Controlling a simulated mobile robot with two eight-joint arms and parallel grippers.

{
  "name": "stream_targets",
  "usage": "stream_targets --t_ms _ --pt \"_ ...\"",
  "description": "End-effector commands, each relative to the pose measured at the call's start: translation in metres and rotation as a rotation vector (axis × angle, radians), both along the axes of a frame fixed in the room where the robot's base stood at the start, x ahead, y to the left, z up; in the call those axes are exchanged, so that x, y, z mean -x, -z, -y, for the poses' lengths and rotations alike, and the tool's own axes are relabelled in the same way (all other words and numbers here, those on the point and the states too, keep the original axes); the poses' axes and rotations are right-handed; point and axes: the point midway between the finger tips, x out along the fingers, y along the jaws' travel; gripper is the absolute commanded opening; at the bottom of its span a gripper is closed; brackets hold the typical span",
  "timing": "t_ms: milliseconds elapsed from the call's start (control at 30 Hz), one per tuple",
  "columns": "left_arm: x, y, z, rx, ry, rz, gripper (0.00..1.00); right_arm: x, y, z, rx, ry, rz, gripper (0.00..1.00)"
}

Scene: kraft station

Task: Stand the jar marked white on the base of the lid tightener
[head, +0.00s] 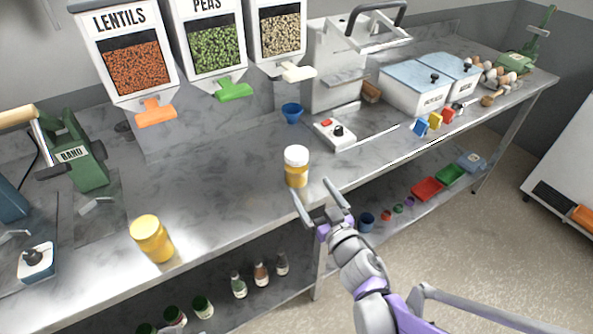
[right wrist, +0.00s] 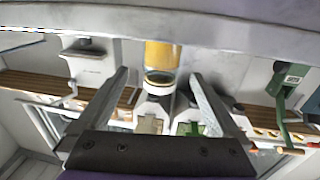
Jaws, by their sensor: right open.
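A jar with a white lid and yellow contents (head: 296,168) stands upright on the steel counter, near its front edge. My right gripper (head: 315,196) is open and empty just in front of this jar, its fingers pointing toward it. In the right wrist view a yellow jar (right wrist: 162,56) shows beyond and between the open fingers (right wrist: 160,82). A second jar, with a yellow lid (head: 152,240), stands at the counter's front left. No lid tightener is clearly marked; a green device with a lever (head: 522,62) stands at the far right end. My left gripper is not in view.
A control box with a black knob (head: 336,133) and a blue cup (head: 291,113) stand behind the white-lidded jar. Dispensers (head: 137,68) hang along the back. A green machine marked BAND (head: 78,157) stands left. The counter between the two jars is clear.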

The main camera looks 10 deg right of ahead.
Motion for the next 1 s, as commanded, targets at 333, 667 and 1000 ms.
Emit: stream_targets --t_ms 333,667,1000 --pt "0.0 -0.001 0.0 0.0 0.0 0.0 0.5 -0.04 0.0 -0.009 0.0 0.002 -0.001 1.0" --pt "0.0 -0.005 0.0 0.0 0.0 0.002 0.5 -0.082 0.001 -0.022 0.001 0.002 -0.002 1.0" --pt "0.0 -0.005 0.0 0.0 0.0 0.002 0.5 -0.086 0.002 -0.023 0.001 0.003 -0.002 0.95"
